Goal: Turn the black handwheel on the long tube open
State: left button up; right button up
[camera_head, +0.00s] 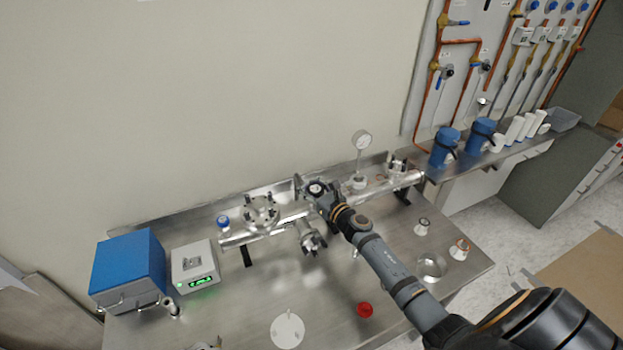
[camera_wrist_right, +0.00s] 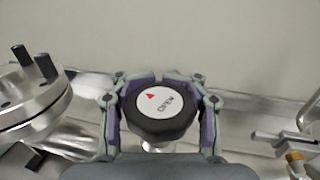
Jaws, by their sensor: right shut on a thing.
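The black handwheel (camera_wrist_right: 160,110) fills the middle of the right wrist view. In the head view the handwheel (camera_head: 316,188) sits above the middle of the long metal tube (camera_head: 275,228). My right gripper (camera_wrist_right: 160,106) has a finger on each side of the handwheel and is shut on it. In the head view my right gripper (camera_head: 318,192) reaches in from the lower right and partly covers the handwheel and the tube. My left gripper is not in view.
A gauge (camera_head: 362,140) stands on the tube right of the gripper. A flanged port (camera_head: 262,210) and a blue-capped part (camera_head: 223,222) are left. A blue box (camera_head: 128,268) and a grey controller (camera_head: 195,265) stand at left. A red knob (camera_head: 365,310) lies in front.

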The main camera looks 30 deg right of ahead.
jog(key=shift+f+n+y+b, duration=0.2)
jog(key=shift+n+y+b, duration=0.25)
jog(key=shift+y, duration=0.35)
jog(key=n+g+y+b, duration=0.1)
jog(key=y+b, duration=0.1)
jog(key=b, duration=0.1)
jog(key=a+n+g+y+b, duration=0.1)
jog(key=n+y+b, duration=0.1)
jog(key=b, duration=0.1)
jog(key=n+g+y+b, duration=0.2)
jog(key=y+b, duration=0.1)
jog(key=shift+s+a+f, duration=0.1)
jog(key=shift+s+a, duration=0.15)
jog(key=shift+s, duration=0.1)
jog(key=shift+s+a+r+n+g+y+b, duration=0.1)
jog(key=shift+r+n+g+y+b, duration=0.15)
jog(key=shift+n+y+b, duration=0.3)
jog(key=o, duration=1.3)
jog(key=shift+o, duration=0.2)
jog(key=shift+s, duration=0.15)
jog(key=v, duration=0.7)
jog(key=shift+r, duration=0.15)
jog(key=shift+c, duration=0.3)
